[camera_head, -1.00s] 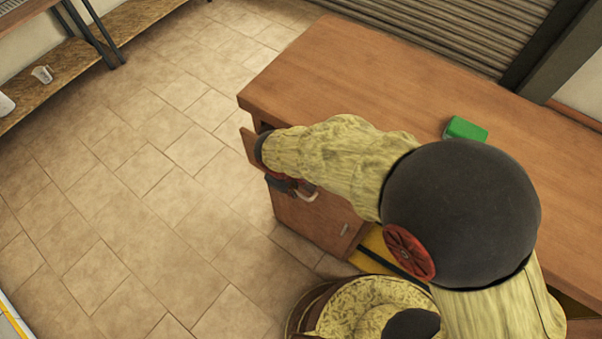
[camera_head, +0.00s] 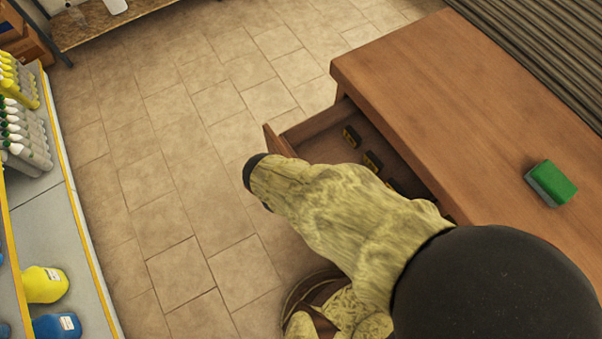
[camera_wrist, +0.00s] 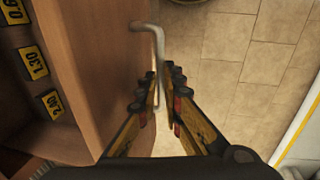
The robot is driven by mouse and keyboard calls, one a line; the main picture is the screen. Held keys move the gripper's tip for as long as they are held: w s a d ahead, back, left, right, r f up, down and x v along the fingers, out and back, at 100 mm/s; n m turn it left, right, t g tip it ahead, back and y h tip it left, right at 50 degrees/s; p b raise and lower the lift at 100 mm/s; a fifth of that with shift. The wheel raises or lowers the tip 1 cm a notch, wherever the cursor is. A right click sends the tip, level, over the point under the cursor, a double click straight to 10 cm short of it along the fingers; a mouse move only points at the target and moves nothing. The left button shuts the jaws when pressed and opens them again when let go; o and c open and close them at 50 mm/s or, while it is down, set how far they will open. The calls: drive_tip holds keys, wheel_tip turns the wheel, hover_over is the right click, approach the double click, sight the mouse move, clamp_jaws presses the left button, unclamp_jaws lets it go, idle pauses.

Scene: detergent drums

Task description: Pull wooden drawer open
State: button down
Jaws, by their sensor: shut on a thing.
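The wooden drawer (camera_head: 318,124) stands pulled out from the brown wooden counter (camera_head: 430,80) in the head view. A grey metal handle (camera_wrist: 150,30) juts from the front. My gripper (camera_wrist: 162,95) is shut on the handle, its yellow and black fingers on either side of the bar. In the head view my arm hides the gripper, the handle and part of the drawer.
A green and grey sponge-like block (camera_head: 552,182) lies on the counter. A shelf with bottles (camera_head: 25,140) and yellow and blue containers (camera_head: 45,284) stands at the left. Tiled floor (camera_head: 180,150) between shelf and drawer is clear.

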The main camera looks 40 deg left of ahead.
drive_tip(key=shift+s, duration=0.15)
drive_tip(key=c, duration=1.9)
unclamp_jaws()
drive_tip(key=shift+a, duration=0.1)
drive_tip(key=r, duration=0.4)
drive_tip(key=s+r, duration=0.1)
drive_tip(key=r, duration=0.3)
drive_tip(key=s+r, duration=0.1)
drive_tip(key=r, duration=0.2)
drive_tip(key=shift+a+r, duration=0.4)
drive_tip(key=shift+o, duration=0.4)
